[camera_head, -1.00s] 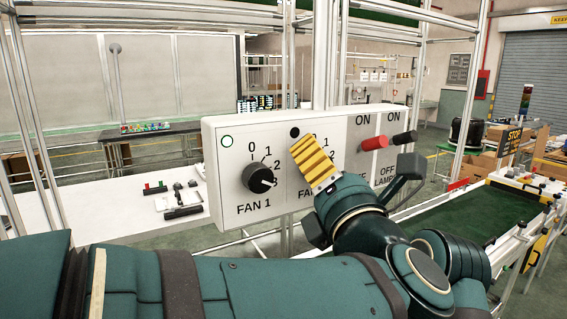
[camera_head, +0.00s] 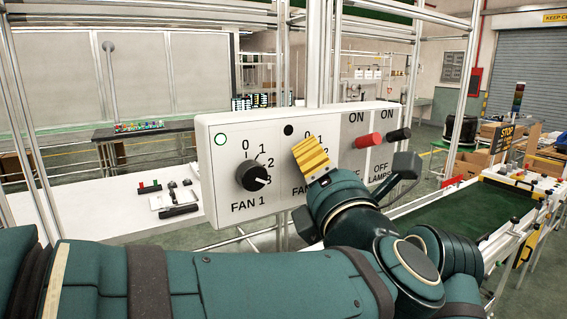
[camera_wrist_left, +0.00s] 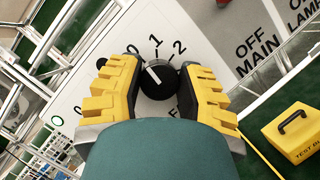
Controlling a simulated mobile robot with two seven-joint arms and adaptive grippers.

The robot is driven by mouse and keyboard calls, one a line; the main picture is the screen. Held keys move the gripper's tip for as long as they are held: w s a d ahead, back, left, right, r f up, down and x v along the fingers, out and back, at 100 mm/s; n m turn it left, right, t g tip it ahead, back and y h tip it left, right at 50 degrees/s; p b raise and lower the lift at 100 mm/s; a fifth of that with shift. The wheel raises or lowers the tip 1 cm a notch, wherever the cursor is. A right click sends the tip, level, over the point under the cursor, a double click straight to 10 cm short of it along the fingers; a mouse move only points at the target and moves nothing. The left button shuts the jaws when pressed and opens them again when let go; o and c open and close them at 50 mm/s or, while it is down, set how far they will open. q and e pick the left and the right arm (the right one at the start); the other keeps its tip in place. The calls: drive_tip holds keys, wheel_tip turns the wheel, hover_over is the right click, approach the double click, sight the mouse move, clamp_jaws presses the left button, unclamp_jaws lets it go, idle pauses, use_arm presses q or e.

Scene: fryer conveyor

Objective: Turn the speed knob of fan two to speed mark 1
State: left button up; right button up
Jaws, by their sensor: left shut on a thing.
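The fan two speed knob (camera_wrist_left: 158,82) is a round black knob with a white pointer line. In the left wrist view it sits between the yellow ridged fingers of my left gripper (camera_wrist_left: 157,88), which is shut on it. Marks 1 and 2 show above the knob. In the head view my left gripper (camera_head: 312,158) is at the fan two section of the white control panel (camera_head: 212,160) and hides that knob. My right gripper is not in view.
The fan 1 knob (camera_head: 252,175) is left of my gripper, its pointer near 3. A red switch (camera_head: 367,140) and a black switch (camera_head: 398,135) are on the right. A green conveyor (camera_head: 455,215) lies right of the panel. A yellow box (camera_wrist_left: 295,132) shows in the wrist view.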

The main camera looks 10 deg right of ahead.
use_arm(q)
drive_tip(key=m, duration=0.1)
drive_tip(key=m+p, duration=0.1)
drive_tip(key=m+g+h, duration=0.1)
drive_tip(key=shift+r+m, duration=0.25)
drive_tip(key=shift+m, duration=0.05)
drive_tip(key=shift+f+m+g+p, duration=0.1)
drive_tip(key=shift+m+g+p, duration=0.5)
drive_tip(key=shift+m+p, duration=1)
drive_tip(key=o, duration=1.2)
drive_tip(key=shift+f, duration=0.1)
drive_tip(key=shift+c, duration=0.2)
drive_tip(key=shift+s+h, duration=0.1)
drive_tip(key=shift+h, duration=0.3)
drive_tip(key=s, duration=1.1)
drive_tip(key=shift+s+a+f, duration=0.2)
drive_tip(key=shift+s+a, duration=0.05)
drive_tip(key=shift+s, duration=0.1)
